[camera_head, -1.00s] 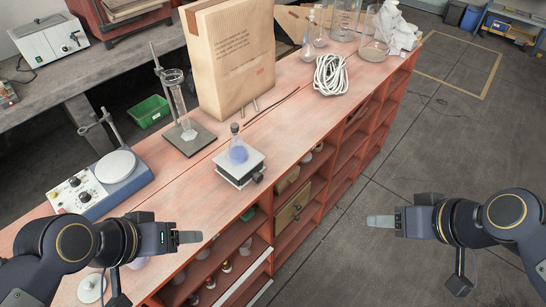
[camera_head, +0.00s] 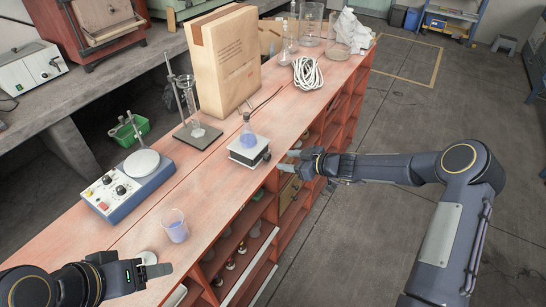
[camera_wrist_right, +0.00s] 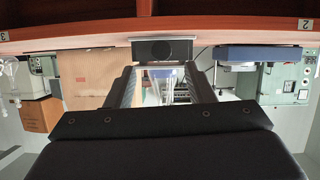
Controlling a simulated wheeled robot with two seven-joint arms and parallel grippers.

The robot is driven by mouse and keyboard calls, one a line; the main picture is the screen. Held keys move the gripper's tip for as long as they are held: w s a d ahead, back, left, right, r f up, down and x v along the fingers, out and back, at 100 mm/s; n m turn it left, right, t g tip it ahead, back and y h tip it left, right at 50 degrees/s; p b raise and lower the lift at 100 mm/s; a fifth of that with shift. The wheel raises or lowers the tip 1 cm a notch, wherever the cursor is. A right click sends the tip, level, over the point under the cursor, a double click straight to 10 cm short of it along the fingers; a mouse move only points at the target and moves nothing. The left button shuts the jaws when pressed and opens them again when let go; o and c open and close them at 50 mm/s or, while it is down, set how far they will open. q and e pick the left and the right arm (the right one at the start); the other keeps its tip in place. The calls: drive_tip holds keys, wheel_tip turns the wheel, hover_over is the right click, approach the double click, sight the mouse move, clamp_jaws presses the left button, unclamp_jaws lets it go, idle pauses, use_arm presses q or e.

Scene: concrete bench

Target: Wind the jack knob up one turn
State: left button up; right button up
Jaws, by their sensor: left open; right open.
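The jack (camera_head: 243,157) is a small white-topped platform near the bench's right edge, with a flask of bluish liquid (camera_head: 248,138) standing on it. Its dark knob (camera_head: 267,156) sticks out on the right side. My right gripper (camera_head: 286,161) is open just right of the knob, apparently still apart from it. In the right wrist view, the jack's dark end (camera_wrist_right: 165,49) shows ahead, between the two finger lines of my right gripper (camera_wrist_right: 160,70).
A beaker of bluish liquid (camera_head: 175,226) and a hotplate stirrer (camera_head: 128,184) stand nearer. Open floor lies to the right.

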sight(269, 158)
drive_tip(key=p+x, duration=0.2)
drive_tip(key=x, duration=0.3)
drive_tip(key=shift+a+r, duration=0.1)
drive_tip(key=shift+a, duration=0.15)
drive_tip(key=shift+w+a+f, duration=0.35)
drive_tip(key=shift+w+a, duration=0.05)
drive_tip(key=shift+a, duration=0.05)
drive_tip(key=c, duration=1)
drive_tip(key=shift+f, duration=0.15)
drive_tip(key=m+g+b, duration=0.1)
drive_tip(key=m+b, duration=0.1)
drive_tip(key=b, duration=0.9)
drive_tip(key=shift+w+f+y, duration=0.15)
drive_tip(key=shift+y, duration=0.25)
drive_tip(key=shift+d+r+m+g+b, duration=0.1)
drive_tip(key=shift+r+m+g+b, duration=0.25)
drive_tip(key=shift+b, duration=0.2)
